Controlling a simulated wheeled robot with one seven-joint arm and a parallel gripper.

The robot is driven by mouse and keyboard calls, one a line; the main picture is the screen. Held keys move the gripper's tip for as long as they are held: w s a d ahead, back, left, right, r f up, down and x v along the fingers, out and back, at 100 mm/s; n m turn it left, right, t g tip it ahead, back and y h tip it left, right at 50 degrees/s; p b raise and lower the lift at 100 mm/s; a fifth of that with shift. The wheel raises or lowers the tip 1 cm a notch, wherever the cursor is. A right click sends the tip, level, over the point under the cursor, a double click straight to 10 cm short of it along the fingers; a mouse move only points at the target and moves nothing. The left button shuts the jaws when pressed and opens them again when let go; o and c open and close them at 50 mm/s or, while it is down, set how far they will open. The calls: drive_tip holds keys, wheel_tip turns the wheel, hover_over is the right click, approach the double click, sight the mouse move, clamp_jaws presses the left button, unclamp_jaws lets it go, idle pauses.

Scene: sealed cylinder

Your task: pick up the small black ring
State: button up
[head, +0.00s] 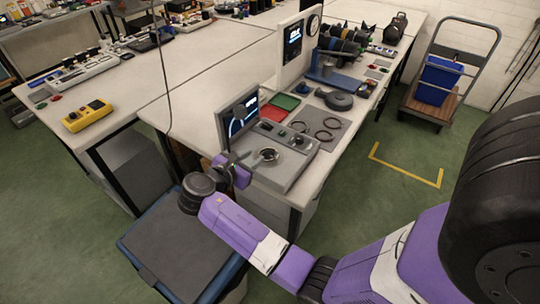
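Three thin black rings lie flat on a grey mat (345,127) on the long bench: a left ring (293,124), a back right ring (340,124) and a front ring (316,135). They look close in size, so I cannot tell surely which is the small one. My gripper (235,159) is at the front left of the grey console, beside its screen, well to the left of the rings and apart from them. The fingers are small and partly hidden by my purple wrist, so their opening is unclear. No ring shows in them.
A grey console (290,165) with a raised screen (241,117) and a round metal fixture (268,155) stands between my gripper and the mat. Red (273,113) and green (286,102) trays and a dark round part (338,100) lie behind.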

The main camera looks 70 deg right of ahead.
sight(274, 162)
drive_tip(key=shift+s+d+f+n+g+p, duration=0.15)
drive_tip(key=shift+s+d+f+n+g, duration=0.15)
drive_tip(key=shift+s+d+f, duration=0.45)
drive_tip(key=shift+s+d+f+n+g+p, duration=0.15)
drive_tip(key=shift+s+d+f+g, duration=0.25)
drive_tip(key=shift+s+d, duration=0.75)
drive_tip(key=shift+s+d+f+n+g+p, duration=0.1)
drive_tip(key=shift+s+d+f+n+g, duration=0.35)
drive_tip(key=shift+d, duration=0.8)
drive_tip(key=shift+s+f, duration=0.1)
drive_tip(key=shift+s, duration=0.05)
clamp_jaws()
